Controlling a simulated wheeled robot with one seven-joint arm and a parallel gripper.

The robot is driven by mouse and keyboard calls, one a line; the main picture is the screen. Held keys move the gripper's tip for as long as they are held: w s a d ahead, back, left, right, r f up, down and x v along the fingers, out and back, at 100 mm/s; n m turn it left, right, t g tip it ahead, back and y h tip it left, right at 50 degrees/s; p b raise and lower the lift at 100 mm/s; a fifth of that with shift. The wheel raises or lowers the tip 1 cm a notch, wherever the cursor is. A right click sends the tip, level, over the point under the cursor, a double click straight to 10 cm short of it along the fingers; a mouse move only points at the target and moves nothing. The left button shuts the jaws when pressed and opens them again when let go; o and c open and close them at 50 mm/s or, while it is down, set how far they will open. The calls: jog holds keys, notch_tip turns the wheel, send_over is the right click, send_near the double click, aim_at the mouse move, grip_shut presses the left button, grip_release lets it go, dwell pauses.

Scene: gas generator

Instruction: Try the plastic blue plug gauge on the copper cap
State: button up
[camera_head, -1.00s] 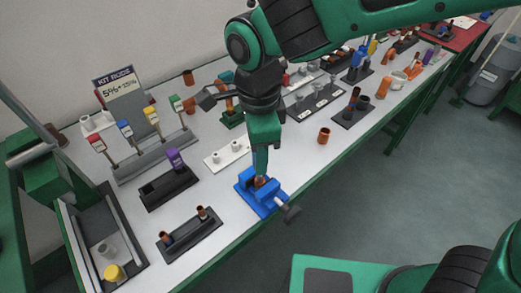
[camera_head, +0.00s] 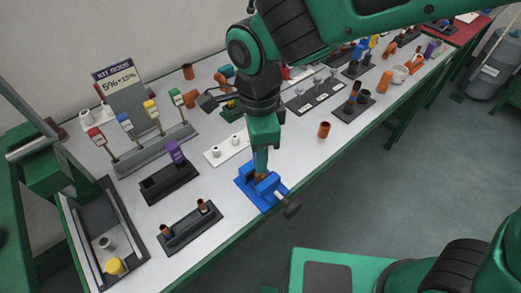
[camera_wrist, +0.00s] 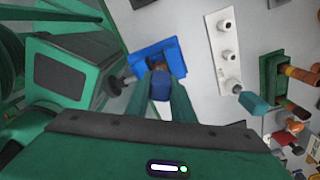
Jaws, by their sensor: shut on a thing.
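My gripper (camera_wrist: 161,92) is shut on the blue plug gauge (camera_wrist: 161,86), which sits between its green fingertips in the wrist view. A blue vise (camera_wrist: 143,58) is just beyond the gauge. The copper cap (camera_wrist: 160,67) shows as a small brown patch at the vise, right by the gauge's far end. In the head view my gripper (camera_head: 262,170) points down over the vise (camera_head: 250,189), near the bench's front edge. The copper cap (camera_head: 262,177) is mostly hidden there by the fingers and jaws. I cannot tell whether the gauge is inside the cap or only against it.
A white block with pegs (camera_head: 238,141) stands behind the vise. A dark holder with copper pieces (camera_head: 193,230) and one with a purple piece (camera_head: 169,183) are to the left. A loose copper piece (camera_head: 324,130) stands right.

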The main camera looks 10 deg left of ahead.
jog(key=shift+r, duration=0.1)
jog(key=shift+r, duration=1.3)
jog(key=shift+r, duration=0.15)
jog(key=shift+r, duration=1.9)
jog(key=shift+w, duration=0.1)
